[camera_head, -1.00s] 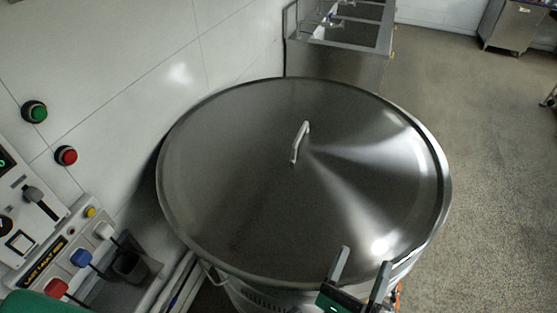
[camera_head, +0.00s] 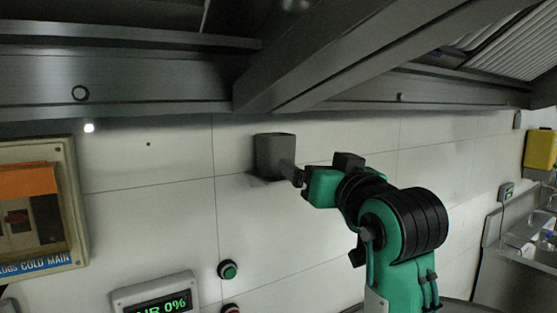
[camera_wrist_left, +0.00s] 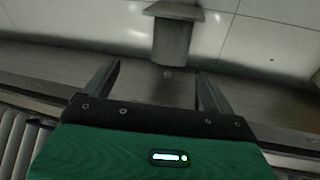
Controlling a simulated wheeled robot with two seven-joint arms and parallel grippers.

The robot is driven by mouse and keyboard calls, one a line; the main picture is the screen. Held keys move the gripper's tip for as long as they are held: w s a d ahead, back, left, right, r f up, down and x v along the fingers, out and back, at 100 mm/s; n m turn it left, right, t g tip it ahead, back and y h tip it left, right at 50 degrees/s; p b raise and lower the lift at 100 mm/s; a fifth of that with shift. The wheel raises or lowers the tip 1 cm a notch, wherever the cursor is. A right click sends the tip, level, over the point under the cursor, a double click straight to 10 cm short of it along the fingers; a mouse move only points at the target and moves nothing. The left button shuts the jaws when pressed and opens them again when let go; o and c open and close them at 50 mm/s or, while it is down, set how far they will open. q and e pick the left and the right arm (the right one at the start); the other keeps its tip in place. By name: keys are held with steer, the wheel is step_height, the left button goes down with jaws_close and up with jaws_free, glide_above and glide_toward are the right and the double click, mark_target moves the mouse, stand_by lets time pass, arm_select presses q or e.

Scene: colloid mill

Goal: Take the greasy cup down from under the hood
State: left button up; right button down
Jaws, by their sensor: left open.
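The greasy cup (camera_head: 275,154) is a small dark grey box-like cup, upright under the hood (camera_head: 150,78) and in front of the tiled wall. My left gripper (camera_head: 294,174) comes from the right, its fingers level with the cup's lower right side. In the left wrist view the open fingers (camera_wrist_left: 158,74) lie left and right of a grey shape that looks like the cup (camera_wrist_left: 172,42), with gaps on both sides. I cannot tell whether a finger touches it. How the cup is held up is not clear. My right gripper is out of view.
The hood's slanting beam (camera_head: 340,55) hangs close above the cup and my left arm. A cold-main box (camera_head: 38,215), a green button (camera_head: 228,270) and a display panel (camera_head: 157,300) are on the wall at left. A yellow box (camera_head: 541,150) is at far right.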

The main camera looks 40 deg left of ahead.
mark_target(283, 155)
arm_select(q)
steer(key=shift+n+g+h, duration=0.4)
steer(key=shift+n, duration=0.4)
steer(key=p+x, duration=0.1)
steer(key=x, duration=0.2)
steer(key=s+p+x, duration=0.1)
steer(key=x, duration=0.3)
steer(key=a+p+x, duration=0.1)
steer(key=p+x, duration=0.1)
steer(key=x, duration=0.1)
steer(key=shift+s+a+r, duration=0.1)
steer(key=shift+s+a, duration=0.1)
steer(key=shift+a, duration=0.1)
steer(key=shift+w+a+r+p, duration=0.15)
steer(key=shift+a+r+p, duration=0.05)
steer(key=shift+p, duration=0.35)
steer(key=p+x, duration=0.3)
steer(key=shift+w+a, duration=0.1)
steer(key=shift+a, duration=0.3)
steer(key=shift+w+a+f, duration=0.2)
steer(key=shift+a, duration=0.2)
steer(key=shift+d, duration=0.1)
steer(key=shift+c, duration=0.5)
steer(key=c, duration=1)
